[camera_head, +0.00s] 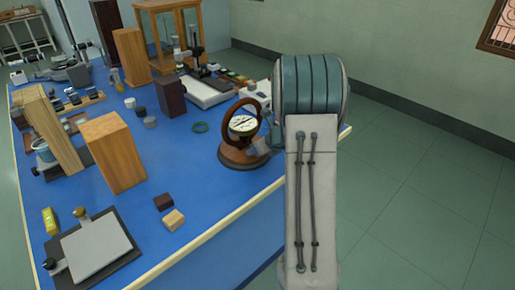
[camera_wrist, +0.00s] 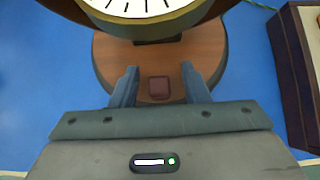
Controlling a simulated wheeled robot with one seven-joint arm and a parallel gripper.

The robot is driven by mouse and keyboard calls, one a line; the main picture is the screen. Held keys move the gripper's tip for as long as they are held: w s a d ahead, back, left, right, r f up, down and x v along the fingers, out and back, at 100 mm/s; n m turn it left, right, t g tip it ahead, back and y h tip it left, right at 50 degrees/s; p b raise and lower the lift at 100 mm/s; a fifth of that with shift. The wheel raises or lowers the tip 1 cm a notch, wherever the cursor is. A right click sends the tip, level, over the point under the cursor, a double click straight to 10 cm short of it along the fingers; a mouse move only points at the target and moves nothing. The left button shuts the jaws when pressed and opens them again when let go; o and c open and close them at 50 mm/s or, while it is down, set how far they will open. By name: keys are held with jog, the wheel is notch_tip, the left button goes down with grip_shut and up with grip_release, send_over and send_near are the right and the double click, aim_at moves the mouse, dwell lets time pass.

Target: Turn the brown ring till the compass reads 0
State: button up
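The compass (camera_head: 243,125) has a white dial with black marks. It sits inside an upright brown ring (camera_head: 245,100) on a round brown wooden base near the table's right edge. In the wrist view only the lower part of the dial (camera_wrist: 140,10) shows, cut off at the top, so I cannot read the needle. The wooden base (camera_wrist: 205,50) carries a small dark red-brown block (camera_wrist: 159,88) at its near edge. My gripper (camera_wrist: 159,70) is open, its two fingers on either side of this block with gaps visible. In the head view my arm largely hides the gripper.
A white instrument (camera_head: 205,92) is farther back. Two small blocks lie at the front. Open floor is on the right.

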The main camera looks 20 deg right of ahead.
jog(key=p+v, duration=0.1)
jog(key=v, duration=1.2)
jog(key=shift+s+r, duration=0.25)
jog(key=shift+s, duration=0.05)
jog(key=s+a+r+n+g+y+p, duration=0.1)
jog(key=s+a+r+n+g, duration=0.1)
jog(key=s+a+n, duration=0.5)
jog(key=s+a+r+n+g, duration=0.2)
jog(key=s+a+r+n, duration=0.1)
jog(key=a+n, duration=0.65)
jog(key=s+a+n+g+h+p, duration=0.1)
jog(key=s+a+n+h, duration=0.2)
jog(key=s+n, duration=0.9)
jog(key=a+n, duration=0.1)
jog(key=n, duration=0.2)
jog(key=shift+s+r+n+g+h, duration=0.25)
jog(key=shift+r+n+g+h, duration=0.05)
jog(key=shift+n+g+h, duration=0.1)
jog(key=shift+a, duration=0.2)
jog(key=shift+c, duration=0.6)
